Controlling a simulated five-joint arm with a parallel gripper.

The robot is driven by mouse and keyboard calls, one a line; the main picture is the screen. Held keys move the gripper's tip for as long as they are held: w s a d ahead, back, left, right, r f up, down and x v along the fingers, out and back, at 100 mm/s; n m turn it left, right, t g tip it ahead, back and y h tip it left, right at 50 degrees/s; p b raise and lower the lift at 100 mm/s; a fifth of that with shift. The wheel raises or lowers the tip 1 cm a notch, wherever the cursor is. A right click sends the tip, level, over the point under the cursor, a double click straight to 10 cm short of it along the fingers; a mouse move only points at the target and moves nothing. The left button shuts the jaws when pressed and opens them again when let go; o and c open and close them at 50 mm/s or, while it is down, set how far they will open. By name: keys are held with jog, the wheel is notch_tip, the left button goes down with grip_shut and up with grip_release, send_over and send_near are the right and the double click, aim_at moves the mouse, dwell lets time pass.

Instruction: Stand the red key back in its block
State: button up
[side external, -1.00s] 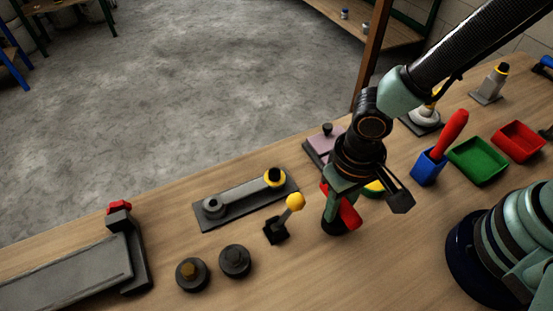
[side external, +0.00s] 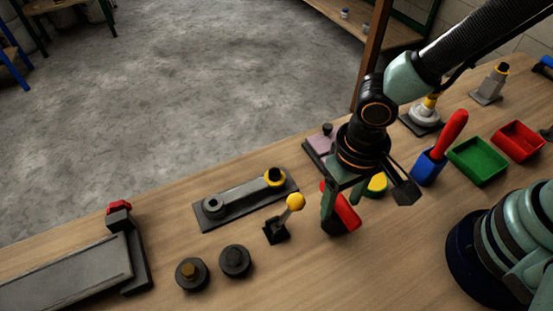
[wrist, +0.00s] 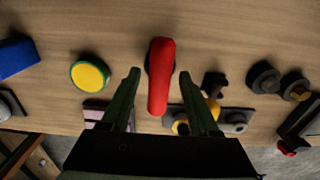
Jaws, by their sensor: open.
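The red key (side external: 346,209) is a long red piece, partly hidden by my gripper in the side external view. It also shows in the wrist view (wrist: 161,80), running between my two fingers and apart from them. My gripper (side external: 366,209) is open around the key, with one finger on each side. Both fingers also show in the wrist view (wrist: 160,74).
A blue holder (side external: 428,168) with a red handle, a green tray (side external: 479,160) and a red tray (side external: 519,141) stand at the right. A yellow button (wrist: 90,75) is close by. A yellow-knobbed lever (side external: 294,203) and two dark round knobs (side external: 235,261) (side external: 191,274) stand left.

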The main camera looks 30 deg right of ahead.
jog(key=r, duration=0.9)
jog(key=shift+d+r, duration=0.3)
jog(key=shift+d, duration=0.1)
jog(key=w+d+r+t, duration=0.2)
jog(key=d+r, duration=0.1)
jog(key=d, duration=0.4)
jog(key=w+d+r+t, duration=0.1)
jog(key=w+d+r, duration=0.2)
jog(key=d, duration=0.4)
jog(key=w+d+r+t, duration=0.2)
jog(key=d+r, duration=0.1)
jog(key=d, duration=0.4)
jog(key=shift+w+d+r+t, duration=0.15)
jog(key=shift+w+r+t, duration=0.1)
jog(key=shift+w+t, duration=0.05)
